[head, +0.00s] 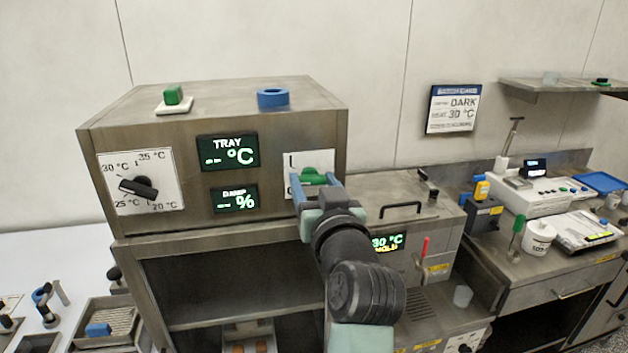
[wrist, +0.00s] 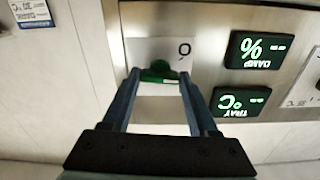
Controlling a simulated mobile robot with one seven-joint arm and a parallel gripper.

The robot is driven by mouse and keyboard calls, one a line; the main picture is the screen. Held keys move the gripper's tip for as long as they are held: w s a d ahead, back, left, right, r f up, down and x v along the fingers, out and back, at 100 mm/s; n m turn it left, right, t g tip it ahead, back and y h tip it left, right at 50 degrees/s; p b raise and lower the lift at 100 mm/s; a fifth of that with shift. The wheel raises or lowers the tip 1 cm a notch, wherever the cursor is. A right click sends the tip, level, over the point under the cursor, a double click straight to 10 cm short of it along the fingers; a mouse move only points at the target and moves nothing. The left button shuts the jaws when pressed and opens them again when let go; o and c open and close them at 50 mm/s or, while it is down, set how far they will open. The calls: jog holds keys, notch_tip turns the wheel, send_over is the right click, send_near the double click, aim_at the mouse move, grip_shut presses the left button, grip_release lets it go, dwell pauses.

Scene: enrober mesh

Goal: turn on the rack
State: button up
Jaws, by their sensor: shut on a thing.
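The rack (head: 215,92) is a steel cabinet with a dial, two lit displays and a green rocker switch (head: 315,175) on a white plate at the right of its front. The plate has an "I" mark at its top in the head view. The wrist view is upside down and shows the switch (wrist: 160,72) and a "0" mark. My gripper (head: 314,184) reaches the plate from the front. Its two blue fingers are shut on the switch, one at each side. The TRAY display (head: 228,153) and the DAMP display (head: 234,199) show dashes before their units.
The black dial (head: 139,188) points between temperature marks. A green block (head: 173,95) on a white base and a blue ring (head: 273,98) sit on top of the rack. A steel machine (head: 400,212) with a red-handled lever stands close on the right, beside my arm.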

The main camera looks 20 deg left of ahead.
jog(key=m+p, duration=0.1)
jog(key=m, duration=0.3)
jog(key=shift+m, duration=0.4)
dwell(0.4)
jog(key=o, duration=1.4)
jog(key=shift+d, duration=0.1)
jog(key=b+v, duration=0.3)
jog(key=v, duration=1)
jog(key=shift+b, duration=0.35)
